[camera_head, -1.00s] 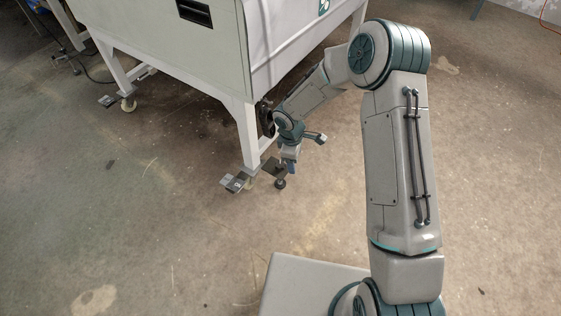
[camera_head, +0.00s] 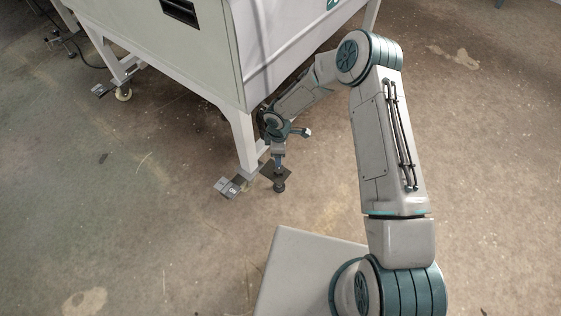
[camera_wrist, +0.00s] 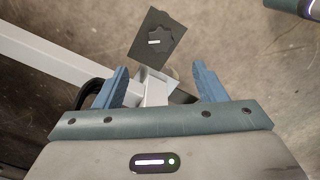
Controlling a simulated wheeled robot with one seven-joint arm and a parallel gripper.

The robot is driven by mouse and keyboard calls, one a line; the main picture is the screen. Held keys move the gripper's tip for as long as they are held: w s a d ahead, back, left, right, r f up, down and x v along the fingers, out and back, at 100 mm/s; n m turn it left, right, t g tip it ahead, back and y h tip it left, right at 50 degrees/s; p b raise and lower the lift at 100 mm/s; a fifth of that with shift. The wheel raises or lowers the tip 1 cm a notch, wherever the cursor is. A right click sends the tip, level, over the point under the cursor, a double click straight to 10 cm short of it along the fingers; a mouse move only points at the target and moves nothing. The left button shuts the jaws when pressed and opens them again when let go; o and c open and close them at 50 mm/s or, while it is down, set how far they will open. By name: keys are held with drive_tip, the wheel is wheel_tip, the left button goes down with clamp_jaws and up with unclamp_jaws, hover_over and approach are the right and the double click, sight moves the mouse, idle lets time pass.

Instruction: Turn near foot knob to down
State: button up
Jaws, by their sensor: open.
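The near foot knob (camera_wrist: 153,43) is a dark lobed knob with a white mark, on a dark square plate (camera_wrist: 140,35) by the machine's near leg. In the head view the plate (camera_head: 268,172) shows low beside the leg, partly covered by my gripper. In the head view my gripper (camera_head: 279,163) points down at the plate; contact cannot be told there.
The white machine (camera_head: 190,60) stands on legs, its near leg (camera_head: 245,140) close beside my wrist. A grey pedal-like piece (camera_head: 230,187) lies at that leg's foot. A caster (camera_head: 123,94) is at the far-left leg.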

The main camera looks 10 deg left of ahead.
sight(279, 169)
wheel_tip(279, 169, down, 11)
drive_tip(key=b, duration=0.3)
drive_tip(key=shift+d+f, duration=0.1)
drive_tip(key=c, duration=1)
drive_tip(key=shift+o, duration=0.2)
drive_tip(key=shift+m+b, duration=0.3)
drive_tip(key=shift+b, duration=0.05)
